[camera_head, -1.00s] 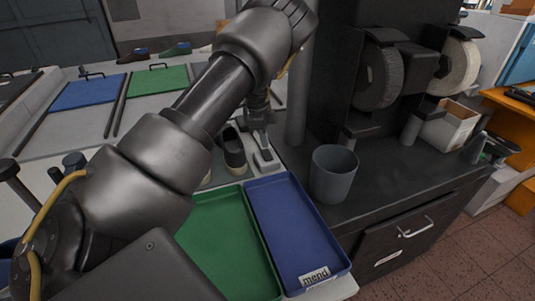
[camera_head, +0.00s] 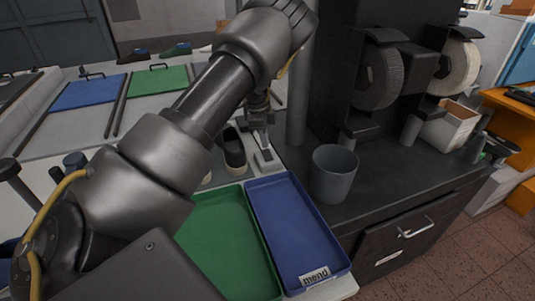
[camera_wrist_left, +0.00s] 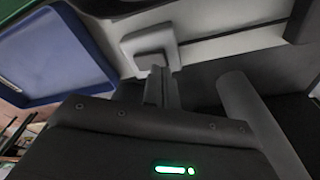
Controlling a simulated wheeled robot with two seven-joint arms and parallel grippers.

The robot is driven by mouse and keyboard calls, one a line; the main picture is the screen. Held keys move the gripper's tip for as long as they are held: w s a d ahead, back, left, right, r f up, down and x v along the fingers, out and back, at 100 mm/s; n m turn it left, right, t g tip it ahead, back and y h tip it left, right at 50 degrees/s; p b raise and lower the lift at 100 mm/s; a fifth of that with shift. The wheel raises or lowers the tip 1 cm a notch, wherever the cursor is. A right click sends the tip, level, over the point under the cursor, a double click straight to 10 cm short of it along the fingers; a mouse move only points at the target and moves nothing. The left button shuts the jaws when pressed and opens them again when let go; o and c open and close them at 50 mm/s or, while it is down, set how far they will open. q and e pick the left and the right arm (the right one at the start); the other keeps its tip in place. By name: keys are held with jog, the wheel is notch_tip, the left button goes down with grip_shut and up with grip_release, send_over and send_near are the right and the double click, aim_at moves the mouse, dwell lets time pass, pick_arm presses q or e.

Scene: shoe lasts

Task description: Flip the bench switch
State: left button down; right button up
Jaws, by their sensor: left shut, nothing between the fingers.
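The bench switch (camera_head: 268,163) is a small pale grey block on the bench, just behind the blue tray. My left gripper (camera_head: 263,143) points down at it, shut and empty, with its tips over or against the switch. In the left wrist view the switch (camera_wrist_left: 150,42) is a pale rounded housing, and the shut fingers (camera_wrist_left: 158,78) reach to its near edge. I cannot tell whether they touch it or which way the switch is set. My right gripper is not in view.
A blue tray labelled "mend" (camera_head: 318,276) and a green tray (camera_head: 222,245) lie in front. A dark shoe (camera_head: 234,152) stands left of the switch. A grey bin (camera_head: 333,174) and a dark post (camera_head: 298,95) stand to the right, beside the grinding wheels (camera_head: 378,75).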

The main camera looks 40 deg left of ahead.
aim_at(265, 150)
pick_arm(q)
jog(key=shift+f+b, duration=0.4)
jog(key=shift+f, duration=0.55)
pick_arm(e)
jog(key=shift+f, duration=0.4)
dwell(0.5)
